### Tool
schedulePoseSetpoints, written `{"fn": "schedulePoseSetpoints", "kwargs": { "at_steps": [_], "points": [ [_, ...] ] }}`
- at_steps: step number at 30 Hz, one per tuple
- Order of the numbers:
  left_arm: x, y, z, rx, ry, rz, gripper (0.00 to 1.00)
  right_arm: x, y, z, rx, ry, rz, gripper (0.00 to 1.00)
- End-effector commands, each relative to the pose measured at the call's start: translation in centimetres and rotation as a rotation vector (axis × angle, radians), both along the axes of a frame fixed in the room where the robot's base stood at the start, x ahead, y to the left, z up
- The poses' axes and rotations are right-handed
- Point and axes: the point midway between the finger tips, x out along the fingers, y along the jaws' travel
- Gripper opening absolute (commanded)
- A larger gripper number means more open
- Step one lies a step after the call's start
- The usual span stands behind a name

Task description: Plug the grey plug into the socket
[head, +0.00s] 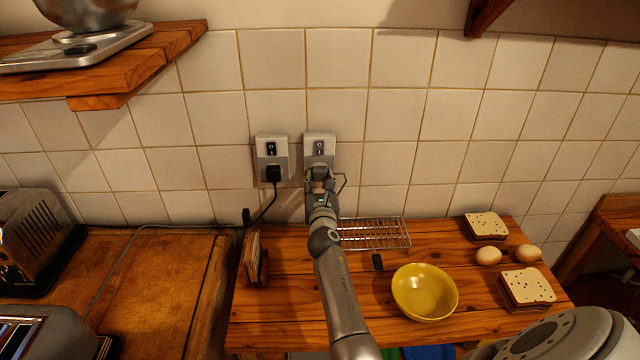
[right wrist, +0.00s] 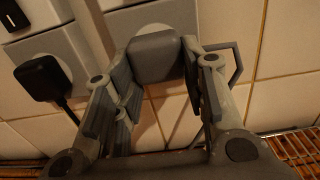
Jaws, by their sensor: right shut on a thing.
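The grey plug (right wrist: 157,57) is between the fingers of my right gripper (head: 319,183), which is shut on it. In the right wrist view the gripper (right wrist: 155,85) has one finger on each side of the plug. The plug is up against the lower part of the right wall socket (head: 319,147), whose face also shows behind it in the right wrist view (right wrist: 150,20). I cannot tell whether its pins are in the socket. In the head view the gripper mostly hides the plug. My left gripper is not in view.
A second socket (head: 272,147) to the left holds a black plug (head: 273,173) with a hanging cord. Below are a wire rack (head: 375,233), a yellow bowl (head: 424,291), eggs (head: 488,256) and bread slices (head: 528,286). A toaster (head: 35,235) stands at left, below a shelf (head: 150,60).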

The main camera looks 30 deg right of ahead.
Motion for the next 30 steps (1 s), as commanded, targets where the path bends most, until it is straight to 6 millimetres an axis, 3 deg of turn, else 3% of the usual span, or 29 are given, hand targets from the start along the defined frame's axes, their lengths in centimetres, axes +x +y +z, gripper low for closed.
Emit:
{"fn": "schedulePoseSetpoints", "kwargs": {
  "at_steps": [10, 11, 16, 30],
  "points": [
    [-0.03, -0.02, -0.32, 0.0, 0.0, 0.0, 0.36, 0.65, -0.35, -0.02, 0.0, 0.0, 0.001, 0.18],
    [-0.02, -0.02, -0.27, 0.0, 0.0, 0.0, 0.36, 0.62, -0.32, -0.01, 0.0, 0.0, 0.001, 0.43],
    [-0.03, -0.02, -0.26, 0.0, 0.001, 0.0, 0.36, 0.6, -0.31, -0.01, 0.0, 0.0, 0.001, 0.64],
    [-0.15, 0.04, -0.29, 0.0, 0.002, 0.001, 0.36, -0.2, 0.09, -0.14, -0.002, 0.002, -0.001, 0.64]
  ]
}}
